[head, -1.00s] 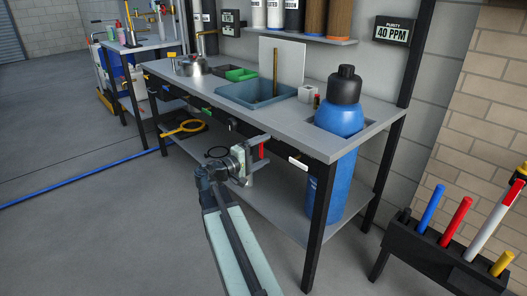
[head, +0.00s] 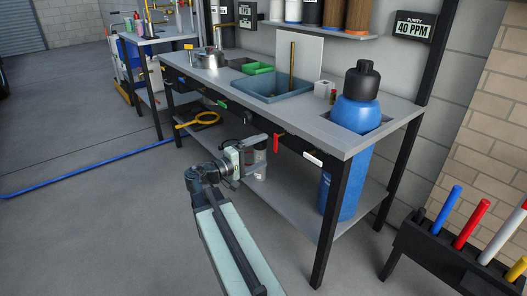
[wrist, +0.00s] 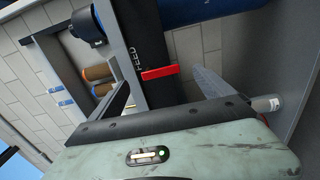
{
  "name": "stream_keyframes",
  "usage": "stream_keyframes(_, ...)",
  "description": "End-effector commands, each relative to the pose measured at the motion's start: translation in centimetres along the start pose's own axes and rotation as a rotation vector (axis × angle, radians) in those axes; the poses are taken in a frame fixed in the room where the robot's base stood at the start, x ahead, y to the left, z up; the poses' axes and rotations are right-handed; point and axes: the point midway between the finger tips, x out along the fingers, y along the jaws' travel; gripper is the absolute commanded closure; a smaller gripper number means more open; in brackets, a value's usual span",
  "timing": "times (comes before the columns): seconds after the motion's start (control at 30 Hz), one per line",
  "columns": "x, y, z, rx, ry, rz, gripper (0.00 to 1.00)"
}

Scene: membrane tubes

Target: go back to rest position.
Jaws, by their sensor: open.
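My gripper (head: 260,148) is open beside the front edge of the workbench (head: 330,135), below the bench top. A red valve handle (head: 276,143) hangs under that edge, just right of the gripper and apart from it. The handle also shows in the wrist view (wrist: 160,72), by the word FEED on a dark strip. It is not between the jaws. The pale green housing of my own wrist fills the bottom of the wrist view. My arm reaches up from the bottom of the head view.
A blue tank (head: 357,115) stands through the bench's right end. The bench's leg (head: 330,220) and lower shelf (head: 300,195) are close right. A blue hose (head: 80,176) crosses open floor at left.

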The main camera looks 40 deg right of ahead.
Motion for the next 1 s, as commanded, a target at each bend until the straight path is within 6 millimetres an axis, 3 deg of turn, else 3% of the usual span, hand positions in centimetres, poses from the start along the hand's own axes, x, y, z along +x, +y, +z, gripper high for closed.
stream_keyframes(0.33,0.1,0.0,0.0,0.000,-0.001,0.000,0.08)
stream_keyframes(0.47,-2.2,0.6,-1.4,0.000,0.041,-0.001,0.08)
stream_keyframes(0.57,-6.1,-0.5,-2.7,0.010,0.102,-0.076,0.08)
stream_keyframes(0.77,-13.9,-8.8,-2.8,0.031,0.145,-0.479,0.08)
stream_keyframes(0.9,-20.8,-14.4,-1.7,0.018,0.145,-0.795,0.08)
stream_keyframes(1.0,-25.9,-17.4,-0.5,-0.001,0.134,-1.006,0.08)
